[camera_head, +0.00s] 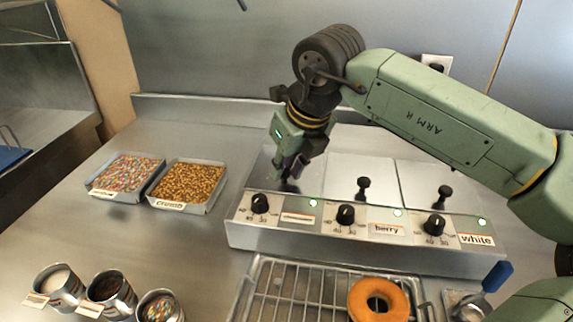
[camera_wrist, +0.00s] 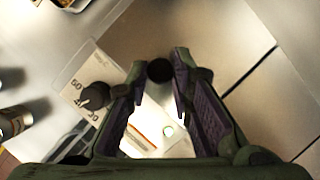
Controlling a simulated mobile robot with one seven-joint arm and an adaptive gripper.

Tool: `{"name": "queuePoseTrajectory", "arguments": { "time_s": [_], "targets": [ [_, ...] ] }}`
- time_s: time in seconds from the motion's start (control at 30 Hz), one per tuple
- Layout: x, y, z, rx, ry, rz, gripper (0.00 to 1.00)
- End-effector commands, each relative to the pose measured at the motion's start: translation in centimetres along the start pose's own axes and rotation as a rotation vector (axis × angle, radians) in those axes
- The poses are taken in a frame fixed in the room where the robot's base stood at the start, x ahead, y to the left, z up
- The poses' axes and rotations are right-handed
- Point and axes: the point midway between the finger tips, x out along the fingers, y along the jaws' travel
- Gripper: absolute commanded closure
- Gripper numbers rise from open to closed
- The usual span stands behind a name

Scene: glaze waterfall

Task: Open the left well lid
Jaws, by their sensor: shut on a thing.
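The warmer unit (camera_head: 370,245) has three wells with flat metal lids, each with a black knob. The left well lid (camera_head: 313,182) lies flat over its well, partly hidden by my gripper. My gripper (camera_head: 291,178) points down at this lid, its fingers closed around the lid's knob. In the wrist view, the dark round knob (camera_wrist: 160,70) sits between the two fingertips (camera_wrist: 159,74), with the lid's metal surface (camera_wrist: 165,28) around it. The middle knob (camera_head: 363,188) and right knob (camera_head: 445,196) stand upright on their closed lids.
Dials, green lights and labels line the unit's front; two labels read "berry" and "white". Trays of sprinkles (camera_head: 125,175) and crumbs (camera_head: 187,185) stand at left. Several small cups (camera_head: 110,290) are at front left. A wire rack (camera_head: 290,300) with a doughnut (camera_head: 378,299) lies in front.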

Motion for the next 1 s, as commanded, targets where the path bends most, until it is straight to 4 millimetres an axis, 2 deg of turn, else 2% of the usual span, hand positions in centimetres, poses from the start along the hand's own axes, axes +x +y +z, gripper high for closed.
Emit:
{"name": "queuePoseTrajectory", "arguments": {
  "time_s": [0.53,0.67,0.9,1.0],
  "targets": [
    [0.2,-0.4,0.5,0.001,-0.001,0.001,1.0],
    [1.0,-2.3,2.3,0.002,-0.003,0.002,1.0],
    [2.6,-7.2,7.1,0.002,-0.003,0.003,1.0],
    [3.1,-8.9,8.5,0.002,-0.004,0.003,1.0]
  ]
}}
